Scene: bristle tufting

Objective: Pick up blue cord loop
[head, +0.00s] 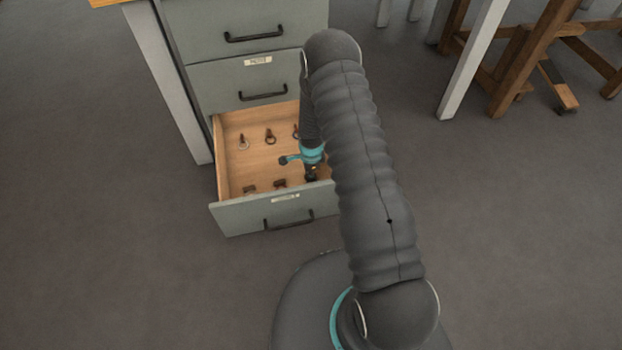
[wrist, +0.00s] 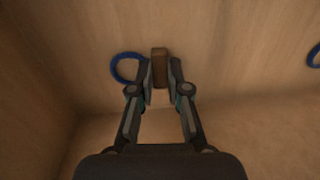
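A blue cord loop (wrist: 114,66) lies on the wooden drawer floor in the wrist view, left of my gripper. Its right end meets a small brown block (wrist: 159,55), and the left finger partly covers that spot. My gripper (wrist: 161,72) points down with a finger on each side of the block. The gap at the fingertips is narrow, and I cannot tell whether they press on it. In the head view my gripper (head: 311,172) is inside the open drawer (head: 225,165), near its front panel. The loop is not clear there.
Another blue loop (wrist: 315,57) shows at the right edge of the wrist view. Several pieces with rings (head: 270,138) lie toward the drawer's back, and brown pieces (head: 280,184) near its front. The drawer's front panel (head: 245,218) and side walls surround my gripper.

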